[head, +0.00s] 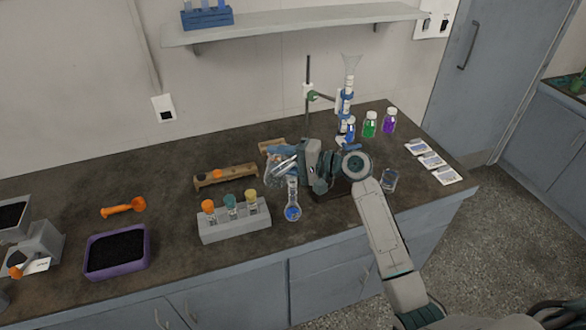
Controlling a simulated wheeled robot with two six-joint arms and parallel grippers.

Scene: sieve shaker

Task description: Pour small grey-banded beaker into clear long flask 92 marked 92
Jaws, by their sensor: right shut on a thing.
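My right gripper (283,160) is over the bench, left of its wrist, shut on a small clear glass vessel (274,172). The vessel looks like the small beaker and seems tilted; the fingers partly cover it, and I cannot make out a grey band or its contents. A clear long-necked flask (292,212) with a blue mark low on its body stands upright just below and in front of the gripper. Its number is too small to read. Its neck top is close to the held vessel; I cannot tell whether they touch. My left gripper is not in view.
A grey rack (234,226) with coloured-capped tubes stands left of the flask. Another glass beaker (389,180) stands right of my forearm. A stand (307,95) with glassware and several coloured bottles is behind. A purple tray (118,268) and orange scoop (124,208) lie left.

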